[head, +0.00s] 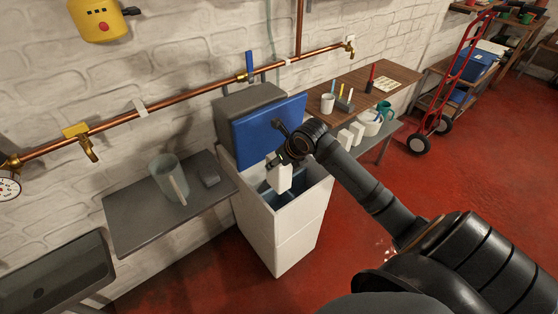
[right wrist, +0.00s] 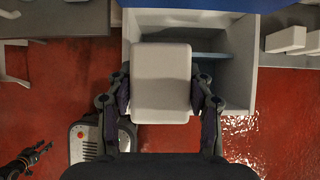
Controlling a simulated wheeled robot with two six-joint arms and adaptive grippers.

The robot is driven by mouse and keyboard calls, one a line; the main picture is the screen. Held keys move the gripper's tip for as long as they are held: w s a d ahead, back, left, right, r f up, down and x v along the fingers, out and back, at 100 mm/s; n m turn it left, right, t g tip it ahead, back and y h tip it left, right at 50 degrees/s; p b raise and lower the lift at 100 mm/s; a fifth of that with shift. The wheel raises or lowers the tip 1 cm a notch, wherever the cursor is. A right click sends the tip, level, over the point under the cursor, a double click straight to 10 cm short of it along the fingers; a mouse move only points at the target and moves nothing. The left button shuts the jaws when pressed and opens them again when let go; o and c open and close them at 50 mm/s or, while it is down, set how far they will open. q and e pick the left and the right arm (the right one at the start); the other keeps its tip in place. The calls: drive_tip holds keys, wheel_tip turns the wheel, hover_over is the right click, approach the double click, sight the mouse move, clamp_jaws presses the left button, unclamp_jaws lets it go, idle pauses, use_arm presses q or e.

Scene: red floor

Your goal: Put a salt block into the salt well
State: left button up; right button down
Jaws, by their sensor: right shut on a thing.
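A white salt block (right wrist: 160,82) is held between the two fingers of my right gripper (right wrist: 162,100), which is shut on it. In the head view the salt block (head: 279,178) hangs below my right gripper (head: 290,157), over the open top of the white softener cabinet (head: 290,225). The salt well (head: 291,196) shows beside and below the block, with blue-grey inner parts. The block hides part of the opening, and I cannot tell how deep it sits. A dark gripper, seemingly my left (right wrist: 35,156), shows small at the lower left of the wrist view.
The blue lid (head: 268,130) stands raised behind the opening. More white blocks (head: 350,136) lie on a shelf to the right. A grey shelf with a jug (head: 167,178) is on the left. Red floor (head: 370,170) is open to the right, with a red hand truck (head: 450,85) beyond.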

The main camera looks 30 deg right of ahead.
sight(279, 194)
drive_tip(key=shift+f+b, duration=3.5)
drive_tip(key=shift+f, duration=1.4)
use_arm(q)
wheel_tip(279, 194, down, 7)
use_arm(e)
drive_tip(key=shift+f, duration=0.15)
drive_tip(key=shift+f+b, duration=0.55)
drive_tip(key=shift+f, duration=0.05)
wheel_tip(279, 194, down, 6)
drive_tip(key=b, duration=0.5)
drive_tip(key=shift+f, duration=0.15)
drive_tip(key=c, duration=0.6)
unclamp_jaws()
drive_tip(key=shift+o, duration=0.8)
drive_tip(key=v, duration=0.6)
drive_tip(key=shift+s+d, duration=0.1)
drive_tip(key=shift+s, duration=0.05)
use_arm(q)
drive_tip(key=w, duration=1)
drive_tip(key=shift+w+d, duration=0.15)
drive_tip(key=shift+w, duration=0.05)
use_arm(e)
drive_tip(key=shift+s+r, duration=0.25)
drive_tip(key=shift+r, duration=0.3)
